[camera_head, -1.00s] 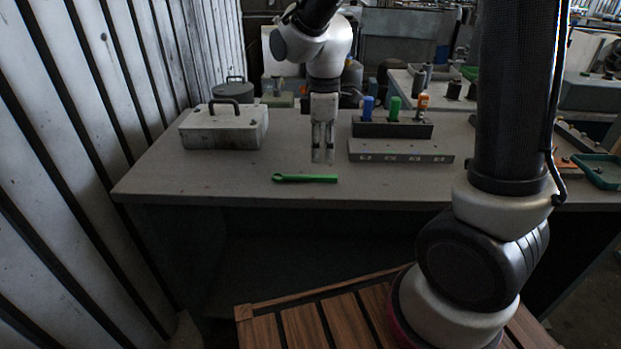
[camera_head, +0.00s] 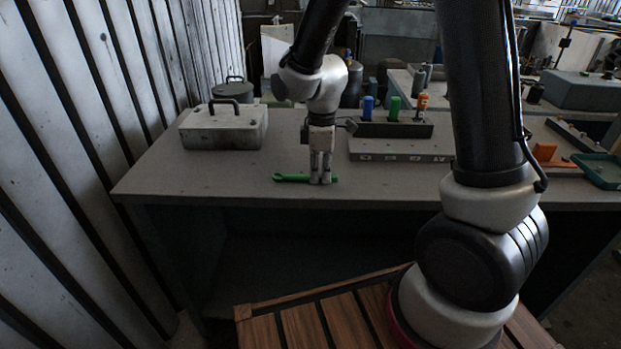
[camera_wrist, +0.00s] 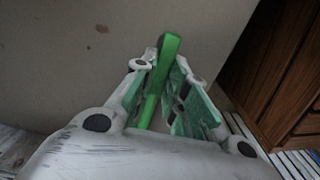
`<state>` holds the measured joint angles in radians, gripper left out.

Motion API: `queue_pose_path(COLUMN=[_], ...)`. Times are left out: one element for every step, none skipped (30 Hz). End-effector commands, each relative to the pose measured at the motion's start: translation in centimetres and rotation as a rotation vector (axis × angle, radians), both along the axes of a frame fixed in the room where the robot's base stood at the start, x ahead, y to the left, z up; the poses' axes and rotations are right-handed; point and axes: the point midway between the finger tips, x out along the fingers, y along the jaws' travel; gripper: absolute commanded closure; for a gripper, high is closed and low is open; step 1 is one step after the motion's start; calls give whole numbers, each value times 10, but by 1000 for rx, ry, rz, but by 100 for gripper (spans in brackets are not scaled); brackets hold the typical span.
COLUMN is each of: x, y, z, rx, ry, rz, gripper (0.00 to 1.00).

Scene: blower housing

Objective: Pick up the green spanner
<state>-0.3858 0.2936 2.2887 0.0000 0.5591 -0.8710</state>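The green spanner (camera_head: 291,178) lies flat on the grey table near its front edge, its ring end to the left. My gripper (camera_head: 320,182) has its fingers down at the spanner's right part and hides some of the handle. In the wrist view the spanner's handle (camera_wrist: 167,52) runs between the two fingers of my gripper (camera_wrist: 166,68). The fingers stand on both sides of the handle and look open, with a small gap; contact is hard to judge. The spanner's ring end does not show in the wrist view.
A grey box with a black handle (camera_head: 223,128) stands at the left back of the table (camera_head: 200,182). A rack with blue, green and orange items (camera_head: 390,129) and a grey labelled block (camera_head: 400,151) stand right of my gripper. The table left of the spanner is clear.

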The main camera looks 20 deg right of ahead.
Motion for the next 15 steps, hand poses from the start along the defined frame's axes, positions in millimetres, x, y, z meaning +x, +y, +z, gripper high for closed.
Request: queue_pose_path(x=[0, 0, 0, 0, 0, 0, 0, 0, 0, 0, 0, 0, 0, 1, 1], y=[0, 0, 0, 0, 0, 0, 0, 0, 0, 0, 0, 0, 0, 0, 0], z=[0, 0, 0, 0, 0, 0, 0, 0, 0, 1, 1, 4, 6, 10, 16], rx=[0, 0, 0, 0, 0, 0, 0, 0, 0, 0, 0, 1, 1, 0, 2], ry=[0, 0, 0, 0, 0, 0, 0, 0, 0, 0, -1, -1, -1, -2, -5], rz=[0, 0, 0, 0, 0, 0, 0, 0, 0, 0, 0, 0, 0, 0, 0], gripper=[100, 100, 100, 100, 100, 100, 100, 100, 100, 100, 100, 100, 100, 100, 100])
